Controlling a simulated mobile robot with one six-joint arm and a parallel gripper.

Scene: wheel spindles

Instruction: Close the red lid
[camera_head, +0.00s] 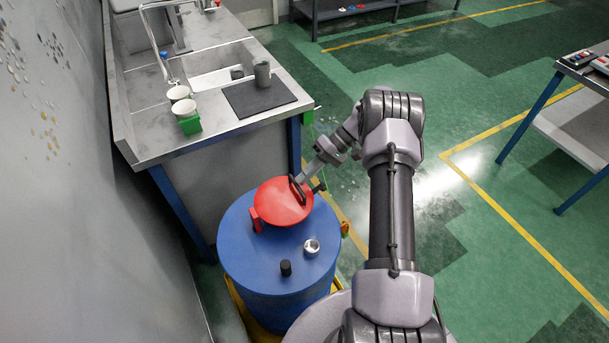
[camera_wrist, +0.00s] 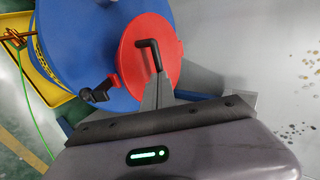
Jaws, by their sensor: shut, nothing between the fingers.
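The red lid (camera_head: 280,203) is a round disc at the far side of the blue drum's top (camera_head: 245,250). It has a black bar handle (camera_head: 297,189) and a red tab at its left edge. I cannot tell whether it lies fully flat or is slightly raised. My gripper (camera_head: 304,178) is shut and empty at the lid's far right edge, close to the handle. In the wrist view the fingertips (camera_wrist: 158,82) overlap the red lid (camera_wrist: 135,60) just below the black handle (camera_wrist: 150,52). Contact is not clear.
A small black cap (camera_head: 286,268) and a silver fitting (camera_head: 311,247) stand on the drum top. The drum sits on a yellow base (camera_wrist: 42,82). A sink bench (camera_head: 160,135) with cups stands behind. A grey wall is at left; green floor is open at right.

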